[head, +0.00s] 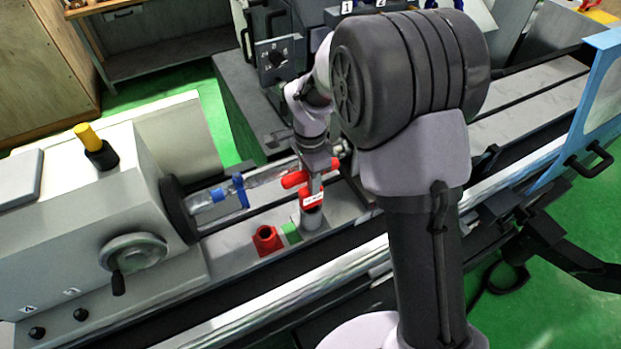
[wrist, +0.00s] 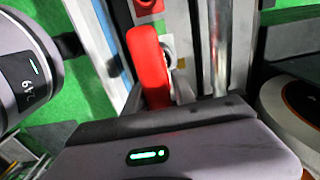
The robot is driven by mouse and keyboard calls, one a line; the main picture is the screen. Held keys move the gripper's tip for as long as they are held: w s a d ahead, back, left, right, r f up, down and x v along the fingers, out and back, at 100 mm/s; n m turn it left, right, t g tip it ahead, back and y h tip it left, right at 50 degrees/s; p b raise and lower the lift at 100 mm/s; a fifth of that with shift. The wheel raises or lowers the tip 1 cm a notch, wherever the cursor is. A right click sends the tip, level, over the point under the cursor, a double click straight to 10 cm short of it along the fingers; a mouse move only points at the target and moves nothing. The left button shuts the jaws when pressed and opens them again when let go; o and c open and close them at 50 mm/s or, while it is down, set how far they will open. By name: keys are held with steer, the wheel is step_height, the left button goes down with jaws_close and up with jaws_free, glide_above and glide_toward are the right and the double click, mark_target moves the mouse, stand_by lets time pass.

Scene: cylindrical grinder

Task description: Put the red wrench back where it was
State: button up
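The red wrench (head: 295,180) is in the head view, its red bar lying crosswise at the end of my arm. My gripper (head: 317,168) is at the bar and looks shut on it, with red showing on both sides. In the wrist view the long red handle (wrist: 148,62) runs up from the gripper body. The fingertips are mostly hidden there. Just below in the head view is a red part with a white label (head: 312,200), above a grey round post (head: 312,220). I cannot tell whether the wrench touches the post.
A red block with a round hole (head: 267,240) sits left of the post, beside a green block (head: 290,233). A blue clamp (head: 240,190) is on the shaft by the grey headstock (head: 100,220). The blue-framed guard (head: 595,110) stands at right.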

steer(key=shift+o, duration=0.9)
step_height(320, 180, up, 12)
steer(key=shift+r+p, duration=0.1)
steer(key=shift+p, duration=0.75)
steer(key=s+d+r+n+t+y, duration=0.1)
steer(key=s+d+r+n+t, duration=0.3)
steer(key=s+r, duration=0.85)
steer(key=s+d+f+n+t+y, duration=0.1)
steer(key=s+n, duration=0.4)
steer(key=s, duration=0.5)
steer(key=shift+s+d+f+t, duration=0.35)
steer(key=shift+d+f+t, duration=0.05)
steer(key=shift+d+f, duration=0.2)
